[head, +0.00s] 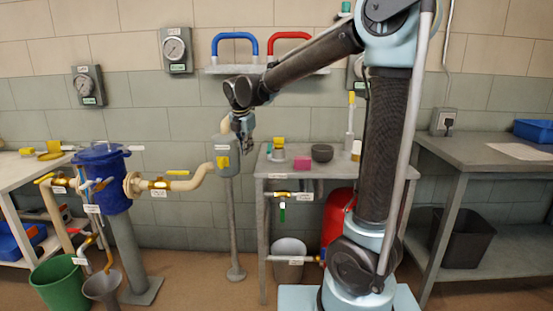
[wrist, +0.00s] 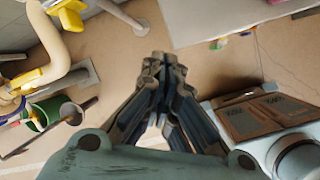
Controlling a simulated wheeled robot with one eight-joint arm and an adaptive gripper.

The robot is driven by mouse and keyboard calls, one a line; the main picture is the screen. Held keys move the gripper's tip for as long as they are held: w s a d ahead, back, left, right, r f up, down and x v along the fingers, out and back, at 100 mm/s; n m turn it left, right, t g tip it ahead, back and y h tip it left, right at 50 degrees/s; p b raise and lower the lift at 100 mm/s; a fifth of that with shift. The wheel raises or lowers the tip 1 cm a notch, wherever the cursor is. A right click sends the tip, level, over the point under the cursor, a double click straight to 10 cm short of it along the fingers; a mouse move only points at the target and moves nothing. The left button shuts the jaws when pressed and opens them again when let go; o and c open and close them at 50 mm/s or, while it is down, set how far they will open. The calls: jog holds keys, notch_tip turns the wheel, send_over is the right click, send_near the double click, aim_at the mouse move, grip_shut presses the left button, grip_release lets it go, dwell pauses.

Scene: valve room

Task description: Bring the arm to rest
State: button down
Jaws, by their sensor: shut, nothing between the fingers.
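My arm reaches up and to the left in the head view, with its forearm raised above the small bench. My gripper (head: 243,137) hangs from its end, pointing down, beside a grey box with a yellow knob (head: 223,162) on a post. In the wrist view my gripper (wrist: 160,62) is shut, its fingertips together with nothing between them, over the brown floor. Whether it touches the grey box is hard to tell in the head view; in the wrist view the fingers stand clear of everything.
A small grey bench (head: 262,170) holds a pink block (head: 302,163) and a dark bowl (head: 322,153). A blue tank (head: 103,175) with beige pipes stands left. A green bucket (head: 58,285) is on the floor. A grey workbench (head: 480,152) stands right. A wall shelf (head: 225,70) carries blue and red handles.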

jog(key=s+d+f+m, duration=0.1)
jog(key=s+d+m, duration=0.35)
jog(key=d, duration=0.35)
jog(key=s+d+f+m+g, duration=0.1)
jog(key=s+d+m, duration=0.2)
jog(key=d+m, duration=0.3)
jog(key=s+d+f+m, duration=0.1)
jog(key=s+d+m, duration=0.25)
jog(key=d, duration=0.55)
jog(key=s+d+f+m, duration=0.5)
jog(key=s+f+m, duration=0.1)
jog(key=s, duration=0.3)
jog(key=s+d+f+m, duration=0.5)
jog(key=s+f+m, duration=0.1)
jog(key=s+m, duration=0.3)
jog(key=shift+f+g, duration=0.3)
jog(key=shift+f, duration=0.1)
jog(key=shift+s, duration=0.15)
